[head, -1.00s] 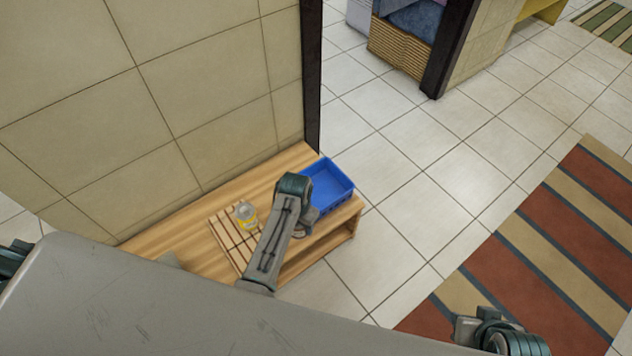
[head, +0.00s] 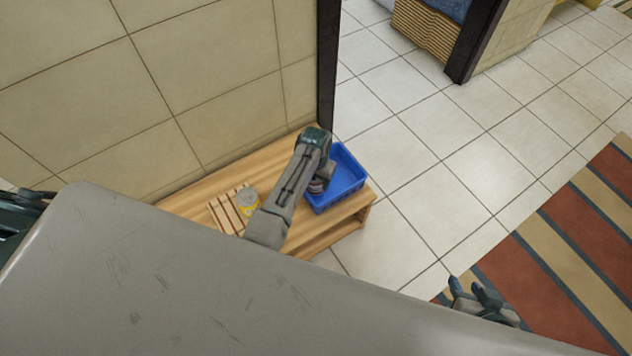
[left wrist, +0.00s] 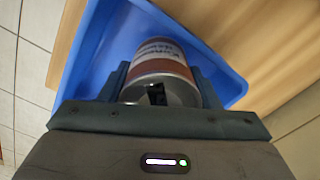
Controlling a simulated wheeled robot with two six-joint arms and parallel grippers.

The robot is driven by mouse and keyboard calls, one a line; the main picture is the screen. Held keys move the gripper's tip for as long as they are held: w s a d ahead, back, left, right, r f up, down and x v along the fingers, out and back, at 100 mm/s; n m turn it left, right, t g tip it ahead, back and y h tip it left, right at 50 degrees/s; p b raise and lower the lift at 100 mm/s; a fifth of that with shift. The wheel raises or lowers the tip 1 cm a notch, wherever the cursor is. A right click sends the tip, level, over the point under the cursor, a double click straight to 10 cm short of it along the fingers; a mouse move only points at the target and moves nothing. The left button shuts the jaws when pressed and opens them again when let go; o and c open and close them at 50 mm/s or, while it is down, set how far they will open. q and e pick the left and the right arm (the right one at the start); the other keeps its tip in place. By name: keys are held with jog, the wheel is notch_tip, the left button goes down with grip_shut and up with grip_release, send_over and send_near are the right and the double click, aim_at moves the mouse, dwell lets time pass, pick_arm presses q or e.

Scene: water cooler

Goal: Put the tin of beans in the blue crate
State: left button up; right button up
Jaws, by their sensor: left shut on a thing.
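The tin of beans (left wrist: 165,68) has a brown-red and white label and a bare metal end. My left gripper (head: 324,178) is shut on it, with a finger on each side in the left wrist view. In the head view the tin (head: 316,187) is mostly hidden by the gripper and lies over the left part of the blue crate (head: 349,192). The crate's blue floor and wall also show behind the tin in the left wrist view (left wrist: 92,70). I cannot tell how high the tin is above the crate floor. My right gripper (head: 470,292) is far from both, at the lower right.
The crate stands at the right end of a wooden bench (head: 215,180) against a tiled wall. Tiled floor and a striped rug (head: 560,250) lie to the right.

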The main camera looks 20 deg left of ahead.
pick_arm(q)
jog(key=shift+f, duration=0.75)
jog(key=shift+f, duration=0.15)
jog(key=o, duration=1.1)
